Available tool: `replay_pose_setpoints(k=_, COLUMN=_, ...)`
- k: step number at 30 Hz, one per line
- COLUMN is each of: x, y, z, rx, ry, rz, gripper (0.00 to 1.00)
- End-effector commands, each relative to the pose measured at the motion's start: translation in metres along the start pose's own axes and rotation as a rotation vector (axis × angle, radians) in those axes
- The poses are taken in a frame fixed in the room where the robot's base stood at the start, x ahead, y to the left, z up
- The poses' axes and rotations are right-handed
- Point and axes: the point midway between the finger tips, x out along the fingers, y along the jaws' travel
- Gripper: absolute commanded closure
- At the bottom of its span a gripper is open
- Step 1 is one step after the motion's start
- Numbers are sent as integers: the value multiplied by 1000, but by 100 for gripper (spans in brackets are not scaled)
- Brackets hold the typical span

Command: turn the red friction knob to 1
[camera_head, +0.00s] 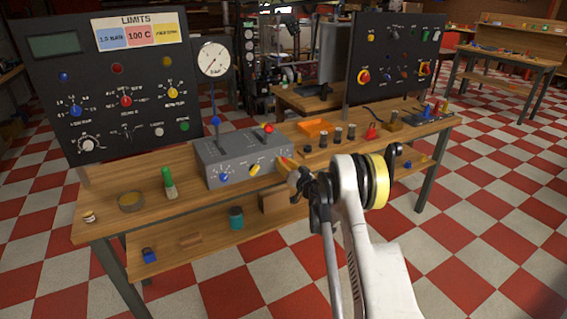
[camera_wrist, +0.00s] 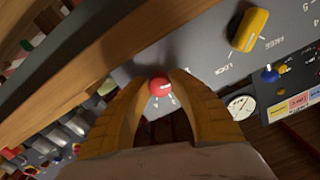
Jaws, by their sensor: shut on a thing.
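The red friction knob (camera_wrist: 160,88) shows in the wrist view between the two yellow fingers of my gripper (camera_wrist: 160,76), at the edge of the grey control box (camera_wrist: 190,50). The fingers are shut on it, one on each side. A pale pointer line runs roughly across the knob. Small white marks beside it are too small to read, so its setting cannot be told.
A yellow knob (camera_head: 254,169) and a blue knob (camera_head: 224,177) sit left of my gripper on the box front. A lever with a red ball (camera_head: 268,128) stands on top. An orange tray (camera_head: 313,126) and several small parts lie to the right on the wooden bench (camera_head: 125,229).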

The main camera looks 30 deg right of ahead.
Motion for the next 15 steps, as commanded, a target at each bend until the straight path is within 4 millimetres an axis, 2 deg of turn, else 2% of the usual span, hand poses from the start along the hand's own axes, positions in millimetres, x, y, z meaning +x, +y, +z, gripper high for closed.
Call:
replay_pose_setpoints(k=7, x=0, y=0, z=1, rx=-1, ry=-1, rz=-1, gripper=100)
replay_pose_setpoints(k=8, x=0, y=0, z=1, rx=-1, ry=-1, rz=-1, gripper=71)
replay_pose_setpoints(k=9, x=0, y=0, z=1, rx=-1, ry=-1, rz=-1, gripper=59)
replay_pose_setpoints(k=10, x=0, y=0, z=1, rx=-1, ry=-1, rz=-1, gripper=52)
replay_pose_setpoints(k=15, x=0, y=0, z=0, rx=0, ry=-1, rz=-1, gripper=52)
